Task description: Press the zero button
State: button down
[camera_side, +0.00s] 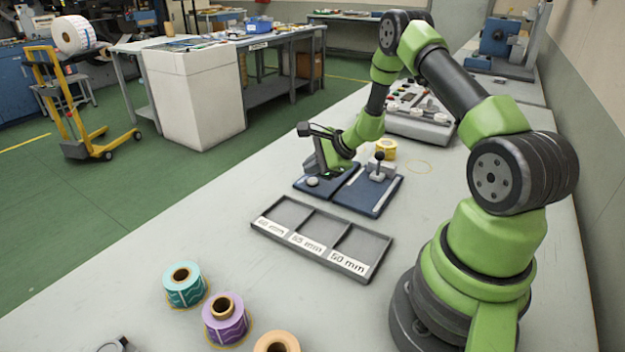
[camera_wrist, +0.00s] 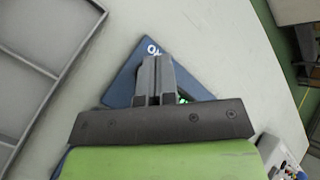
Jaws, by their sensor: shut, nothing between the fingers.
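A dark blue panel (camera_side: 329,190) lies on the bench in the side view, with a pale round button (camera_side: 312,181) near its left corner. My gripper (camera_side: 323,173) is low over this panel, just behind the button and pointing down. In the wrist view, the shut fingers (camera_wrist: 152,92) hide the middle of the blue panel (camera_wrist: 124,84). A white marking (camera_wrist: 153,48), perhaps a zero, shows just beyond the fingertips, and a small green light (camera_wrist: 183,99) shows beside them. The fingers hold nothing. I cannot tell whether they touch the panel or a button.
A second blue panel (camera_side: 362,198) with a small lever (camera_side: 378,168) adjoins on the right. A grey divided tray (camera_side: 374,271) lies in front. Teal (camera_side: 184,291) and purple (camera_side: 224,322) rolls stand nearer. A yellow roll (camera_side: 386,148) and a control box (camera_side: 417,127) are behind.

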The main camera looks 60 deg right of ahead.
aim_at(312, 181)
jog(key=shift+f, duration=0.1)
jog(key=shift+f, duration=0.3)
jog(key=shift+f, duration=0.4)
dwell(1.0)
jog(key=shift+r, duration=0.85)
jog(key=shift+r, duration=2.5)
